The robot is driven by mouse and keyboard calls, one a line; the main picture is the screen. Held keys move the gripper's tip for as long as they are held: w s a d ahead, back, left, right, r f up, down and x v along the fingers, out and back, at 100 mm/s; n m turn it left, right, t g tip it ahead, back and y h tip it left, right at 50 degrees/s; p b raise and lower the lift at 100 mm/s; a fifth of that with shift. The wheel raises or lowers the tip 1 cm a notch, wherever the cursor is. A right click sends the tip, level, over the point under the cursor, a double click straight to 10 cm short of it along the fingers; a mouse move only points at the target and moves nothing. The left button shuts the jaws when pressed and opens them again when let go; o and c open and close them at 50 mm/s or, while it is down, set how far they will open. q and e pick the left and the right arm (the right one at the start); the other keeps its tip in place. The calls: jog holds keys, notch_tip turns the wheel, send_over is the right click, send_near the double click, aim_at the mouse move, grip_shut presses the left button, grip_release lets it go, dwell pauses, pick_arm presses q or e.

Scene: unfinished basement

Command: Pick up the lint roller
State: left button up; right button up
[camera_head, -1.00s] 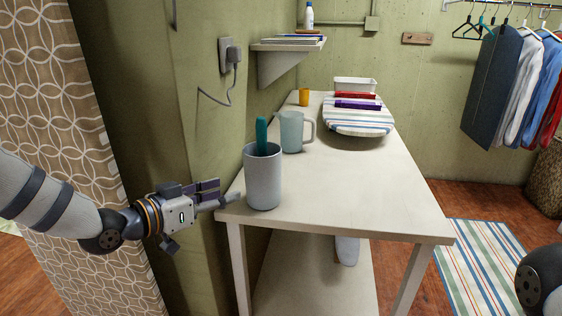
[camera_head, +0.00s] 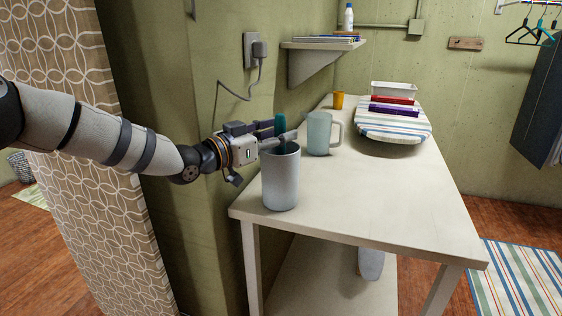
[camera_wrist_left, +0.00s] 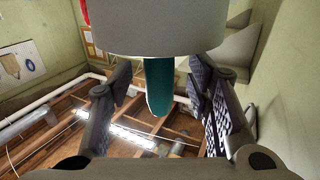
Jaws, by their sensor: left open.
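The lint roller shows as a teal handle (camera_head: 281,121) standing up out of a grey cup (camera_head: 281,183) at the near left corner of the table. The rest of it is hidden inside the cup. My left gripper (camera_head: 274,134) is open at the handle, just above the cup's rim. In the left wrist view the handle (camera_wrist_left: 159,92) lies between the two spread fingers (camera_wrist_left: 161,84), with a gap on each side, and the cup (camera_wrist_left: 155,28) fills the top. My right gripper is not in view.
A pale blue mug (camera_head: 319,133) stands just behind the cup on the white table (camera_head: 385,195). A striped board (camera_head: 393,125), a yellow cup (camera_head: 338,100) and a white bin (camera_head: 394,89) are farther back. The wall is close on the left, with a plug and cord (camera_head: 259,52).

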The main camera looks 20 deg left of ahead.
pick_arm(q)
jog(key=shift+w+d, duration=0.3)
jog(key=shift+w, duration=0.15)
grip_shut()
jog(key=shift+r, duration=0.15)
